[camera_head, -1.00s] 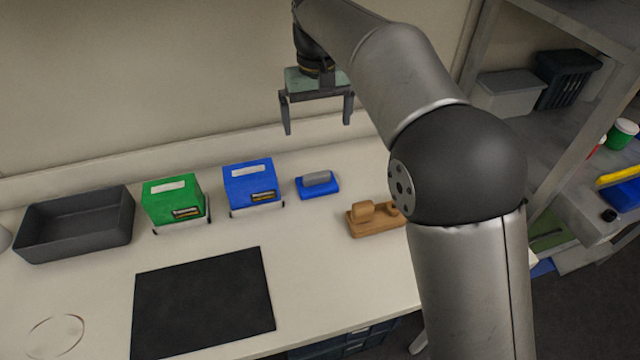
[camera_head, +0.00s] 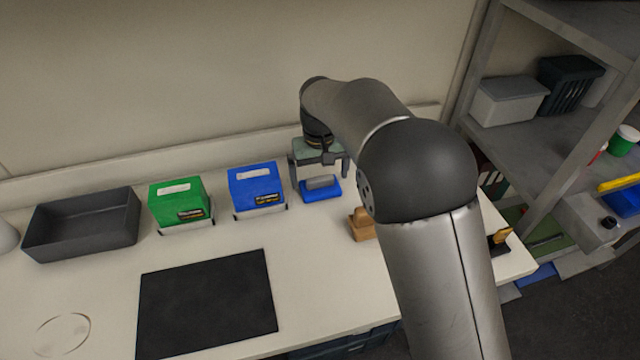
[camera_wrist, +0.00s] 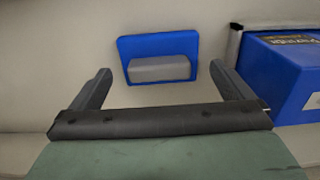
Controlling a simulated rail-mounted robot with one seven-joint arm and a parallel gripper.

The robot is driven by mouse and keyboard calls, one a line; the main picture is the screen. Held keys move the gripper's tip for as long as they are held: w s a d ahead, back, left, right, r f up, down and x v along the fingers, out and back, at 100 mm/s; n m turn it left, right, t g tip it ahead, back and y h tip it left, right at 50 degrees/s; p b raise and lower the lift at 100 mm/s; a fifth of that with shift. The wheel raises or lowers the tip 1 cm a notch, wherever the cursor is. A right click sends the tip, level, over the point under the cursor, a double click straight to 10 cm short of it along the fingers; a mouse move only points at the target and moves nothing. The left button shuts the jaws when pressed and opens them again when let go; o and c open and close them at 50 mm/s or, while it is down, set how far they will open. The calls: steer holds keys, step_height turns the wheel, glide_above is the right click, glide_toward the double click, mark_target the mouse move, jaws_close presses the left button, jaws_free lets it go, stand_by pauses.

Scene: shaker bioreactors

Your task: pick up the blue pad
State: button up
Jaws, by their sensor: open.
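The blue pad (camera_head: 321,195) lies flat on the bench, right of the blue box, with a grey block-shaped handle (camera_head: 321,182) on top. In the wrist view the blue pad (camera_wrist: 157,47) shows just beyond and between the fingertips, its grey handle (camera_wrist: 160,69) on the near side. My gripper (camera_head: 322,183) is open and empty, pointing down over the pad. In the wrist view my gripper (camera_wrist: 160,77) has one finger on each side of the handle's line. How much height separates the fingertips from the handle, I cannot tell exactly.
A blue box (camera_head: 256,188) stands close left of the pad; it also shows in the wrist view (camera_wrist: 285,75). A green box (camera_head: 179,203), grey tray (camera_head: 84,226) and black mat (camera_head: 206,305) lie farther left. A wooden block (camera_head: 361,225) stands in front, partly hidden by my arm.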

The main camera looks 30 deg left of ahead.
mark_target(320, 178)
steer(key=shift+f, duration=1.4)
steer(key=c, duration=0.8)
step_height(320, 178, up, 10)
steer(key=shift+r+b, duration=0.1)
steer(key=shift+b, duration=0.45)
